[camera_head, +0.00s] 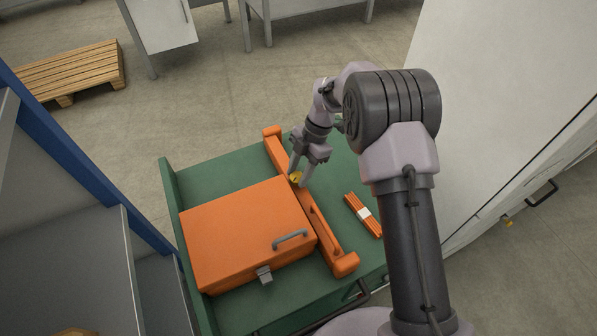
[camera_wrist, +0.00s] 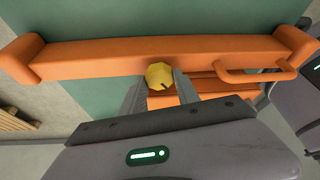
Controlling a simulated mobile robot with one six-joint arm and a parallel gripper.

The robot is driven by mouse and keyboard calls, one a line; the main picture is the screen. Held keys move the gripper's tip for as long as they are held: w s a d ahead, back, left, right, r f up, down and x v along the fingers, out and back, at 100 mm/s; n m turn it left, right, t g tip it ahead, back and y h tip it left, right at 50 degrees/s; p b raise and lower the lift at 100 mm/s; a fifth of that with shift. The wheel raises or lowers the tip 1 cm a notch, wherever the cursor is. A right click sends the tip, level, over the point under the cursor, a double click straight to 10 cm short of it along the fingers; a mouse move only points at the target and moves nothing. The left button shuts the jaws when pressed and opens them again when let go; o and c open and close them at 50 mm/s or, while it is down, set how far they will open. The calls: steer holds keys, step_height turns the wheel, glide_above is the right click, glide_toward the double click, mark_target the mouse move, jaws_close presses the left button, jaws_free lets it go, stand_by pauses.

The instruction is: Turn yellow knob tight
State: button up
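The yellow knob (camera_head: 297,177) sits on a long orange bar (camera_head: 330,238) that lies along the green cart top. In the wrist view the knob (camera_wrist: 159,74) is round, with a short dark mark near its lower edge. My gripper (camera_head: 300,174) points down at the bar, its two fingers on either side of the knob. In the wrist view the fingertips (camera_wrist: 159,77) lie close to the knob's left and right edges. I cannot tell whether they touch it. The knob's far side is hidden.
A closed orange case (camera_head: 235,230) with a grey handle lies left of the bar. A banded orange bundle (camera_head: 353,204) lies right of it. The green cart (camera_head: 215,172) has a raised left edge. A grey shelf with blue posts stands left, a white cabinet (camera_head: 500,90) right.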

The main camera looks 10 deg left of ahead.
jaws_close()
steer(key=m+t+b, duration=0.1)
steer(key=m+b, duration=0.1)
steer(key=m, duration=0.1)
steer(key=shift+d+f+m+y, duration=0.1)
steer(key=shift+m+y, duration=0.3)
steer(key=shift+s+m+t+y+b, duration=0.15)
steer(key=shift+m+t+b, duration=0.2)
steer(key=shift+m+b, duration=0.55)
steer(key=shift+m+t+y+b, duration=0.15)
steer(key=shift+m+t+b, duration=0.2)
steer(key=shift+m+b, duration=0.55)
steer(key=o, duration=0.8)
jaws_free()
steer(key=shift+r, duration=0.2)
